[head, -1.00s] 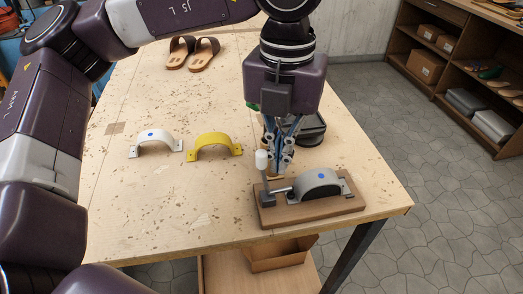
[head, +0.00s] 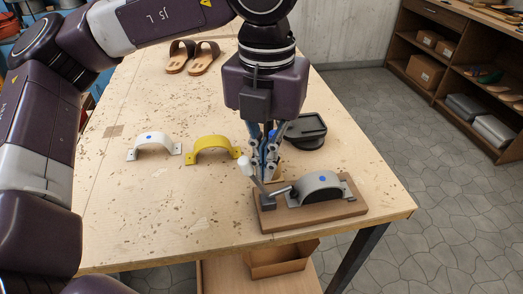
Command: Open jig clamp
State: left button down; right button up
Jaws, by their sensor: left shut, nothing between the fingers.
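The jig is a brown wooden board (head: 318,215) near the table's front right corner. A grey arch with a blue dot (head: 318,184) sits on the board. The jig clamp (head: 266,200) is at the board's left end, and its white-tipped handle (head: 246,167) leans up to the left. My left gripper (head: 266,178) points down, shut and empty, just right of the handle's tip and above the clamp. I cannot tell whether it touches the handle. My right gripper does not show.
A white arch (head: 154,142) and a yellow arch (head: 212,146) stand left of the jig on the wooden table (head: 165,215). A dark container (head: 304,132) stands behind my gripper. A pair of sandals (head: 193,57) lies at the back. Shelves (head: 460,75) stand at the right.

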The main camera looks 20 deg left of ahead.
pick_arm(q)
jog(key=shift+a+f, duration=0.1)
jog(key=shift+s+a+f+b, duration=0.3)
jog(key=shift+s+a+b, duration=0.4)
jog(key=shift+a, duration=0.25)
jog(key=shift+r, duration=0.15)
jog(key=shift+d+r+p, duration=0.1)
jog(key=shift+r+p, duration=0.15)
jog(key=shift+p, duration=0.05)
jog(key=r+p, duration=0.1)
jog(key=r, duration=0.1)
jog(key=r+p, duration=0.1)
jog(key=r, duration=0.1)
jog(key=r+p, duration=0.2)
jog(key=shift+w+d, duration=0.3)
jog(key=shift+d, duration=0.1)
jog(key=shift+w+r, duration=0.1)
jog(key=shift+r, duration=0.3)
jog(key=shift+p, duration=0.3)
